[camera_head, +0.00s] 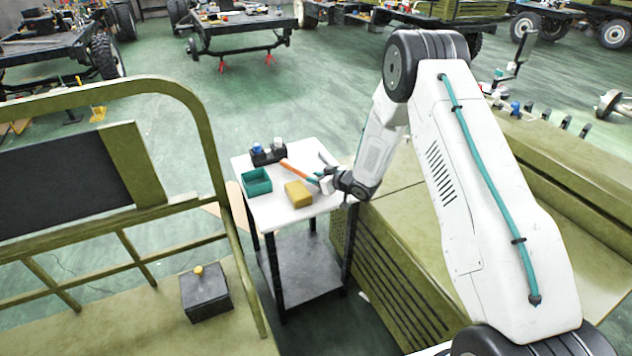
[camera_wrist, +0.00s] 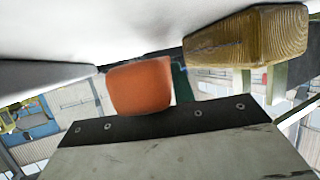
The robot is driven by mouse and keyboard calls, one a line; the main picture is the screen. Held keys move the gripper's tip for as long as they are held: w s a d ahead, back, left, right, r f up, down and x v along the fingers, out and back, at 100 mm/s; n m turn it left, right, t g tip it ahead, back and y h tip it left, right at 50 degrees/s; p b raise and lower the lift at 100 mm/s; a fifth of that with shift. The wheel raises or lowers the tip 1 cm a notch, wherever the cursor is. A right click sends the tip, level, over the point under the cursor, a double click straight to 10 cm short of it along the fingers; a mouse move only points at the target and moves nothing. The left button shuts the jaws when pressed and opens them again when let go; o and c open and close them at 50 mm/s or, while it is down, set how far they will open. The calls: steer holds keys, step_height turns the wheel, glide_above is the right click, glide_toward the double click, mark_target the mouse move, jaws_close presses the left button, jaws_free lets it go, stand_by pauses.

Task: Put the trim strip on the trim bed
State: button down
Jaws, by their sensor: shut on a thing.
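A slim orange bar (camera_head: 298,170), most likely the trim strip, slants above or on the white table top, with its near end at my gripper (camera_head: 321,183). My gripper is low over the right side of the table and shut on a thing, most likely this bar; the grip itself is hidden. In the wrist view, the blunt orange end (camera_wrist: 140,86) shows just beyond a grey plate with a bolted black edge, probably part of my gripper. I cannot pick out the trim bed for certain.
The white table (camera_head: 268,213) holds a yellow block (camera_head: 298,194), a green tray (camera_head: 257,182) and a black holder (camera_head: 268,155) with small bottles. The block also shows in the wrist view (camera_wrist: 245,38). Olive vehicle bodywork (camera_head: 392,225) stands close on the right; an olive frame (camera_head: 205,115) is on the left.

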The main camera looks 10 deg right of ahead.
steer(key=shift+f, duration=0.75)
steer(key=shift+f, duration=0.1)
steer(key=c, duration=1.5)
jaws_free()
steer(key=shift+f, duration=0.1)
steer(key=shift+o, duration=0.2)
